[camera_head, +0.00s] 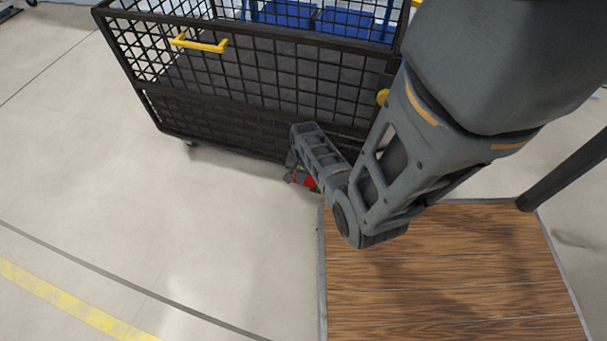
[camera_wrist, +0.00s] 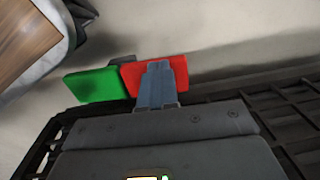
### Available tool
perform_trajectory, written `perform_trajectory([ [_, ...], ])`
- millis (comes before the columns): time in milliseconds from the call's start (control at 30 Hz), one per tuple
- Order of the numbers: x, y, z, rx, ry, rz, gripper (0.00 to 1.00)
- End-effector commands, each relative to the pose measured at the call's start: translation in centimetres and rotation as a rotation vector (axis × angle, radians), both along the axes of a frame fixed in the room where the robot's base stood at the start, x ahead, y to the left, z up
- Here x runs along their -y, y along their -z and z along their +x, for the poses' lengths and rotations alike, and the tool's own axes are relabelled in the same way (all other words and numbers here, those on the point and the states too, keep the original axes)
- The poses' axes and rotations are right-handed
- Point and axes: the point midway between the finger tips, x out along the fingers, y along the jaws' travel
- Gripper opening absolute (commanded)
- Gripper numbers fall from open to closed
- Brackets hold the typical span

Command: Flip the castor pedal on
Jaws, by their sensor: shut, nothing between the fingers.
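The castor pedal has a red half (camera_wrist: 176,70) and a green half (camera_wrist: 92,86), side by side in the wrist view, with green on the left. My gripper (camera_wrist: 158,68) is shut and empty; its fingers overlap the red half in the picture. I cannot tell whether they touch it. In the head view the red half (camera_head: 307,182) shows low by the cart's bottom corner, beside my forearm. The green half is almost wholly hidden there by my arm.
A black mesh cart (camera_head: 250,75) with a yellow handle (camera_head: 199,45) and blue crates (camera_head: 350,22) stands above the pedal. A wooden platform (camera_head: 450,285) lies at the lower right. The pale floor at left is clear.

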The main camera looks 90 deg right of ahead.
Motion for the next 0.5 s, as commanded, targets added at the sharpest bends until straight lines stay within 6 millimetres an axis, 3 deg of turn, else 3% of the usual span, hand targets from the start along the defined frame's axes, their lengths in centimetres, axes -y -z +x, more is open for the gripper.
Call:
perform_trajectory([
  [500, 0.4, 1.9, 1.1, -0.292, -0.001, 0.092, 0.0],
])
